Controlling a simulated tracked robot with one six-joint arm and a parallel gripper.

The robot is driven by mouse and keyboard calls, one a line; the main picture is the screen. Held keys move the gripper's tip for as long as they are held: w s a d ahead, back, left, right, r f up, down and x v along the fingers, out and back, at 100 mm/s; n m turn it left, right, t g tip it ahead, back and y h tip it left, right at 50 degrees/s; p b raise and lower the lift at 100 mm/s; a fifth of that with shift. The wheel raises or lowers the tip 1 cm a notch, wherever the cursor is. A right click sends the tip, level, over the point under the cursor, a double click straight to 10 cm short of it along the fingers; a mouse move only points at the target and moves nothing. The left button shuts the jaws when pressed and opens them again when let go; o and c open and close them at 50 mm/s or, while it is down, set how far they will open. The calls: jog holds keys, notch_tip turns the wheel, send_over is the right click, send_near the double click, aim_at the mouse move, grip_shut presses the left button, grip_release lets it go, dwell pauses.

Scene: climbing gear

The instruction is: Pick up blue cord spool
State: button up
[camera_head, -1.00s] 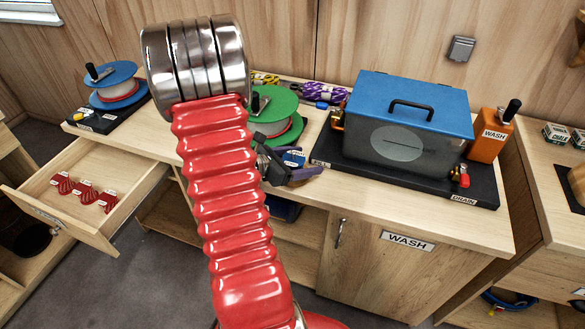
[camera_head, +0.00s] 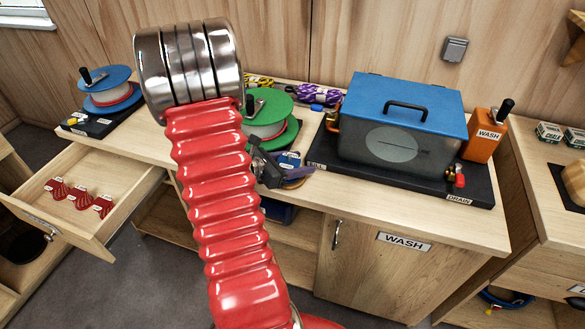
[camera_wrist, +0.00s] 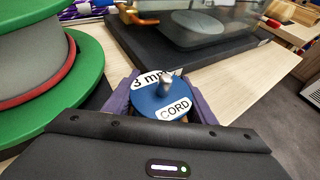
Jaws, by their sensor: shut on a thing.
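In the head view the spool (camera_head: 289,158) is at the bench's front edge, beside the green reel. My gripper (camera_head: 287,172) is there too, partly hidden behind my red arm. The spool's underside is hidden, so I cannot tell whether it touches the bench.
A green reel (camera_head: 270,103) stands close to the gripper; it also fills the left of the wrist view (camera_wrist: 85,80). A blue-lidded wash tank (camera_head: 405,130) on a black tray (camera_head: 330,172) stands to the right. An open drawer (camera_head: 125,185) juts out at left, below a larger blue-topped reel (camera_head: 105,80).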

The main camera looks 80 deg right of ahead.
jog(key=shift+r, duration=0.1)
notch_tip(320, 180, up, 18)
dwell(0.7)
dwell(0.4)
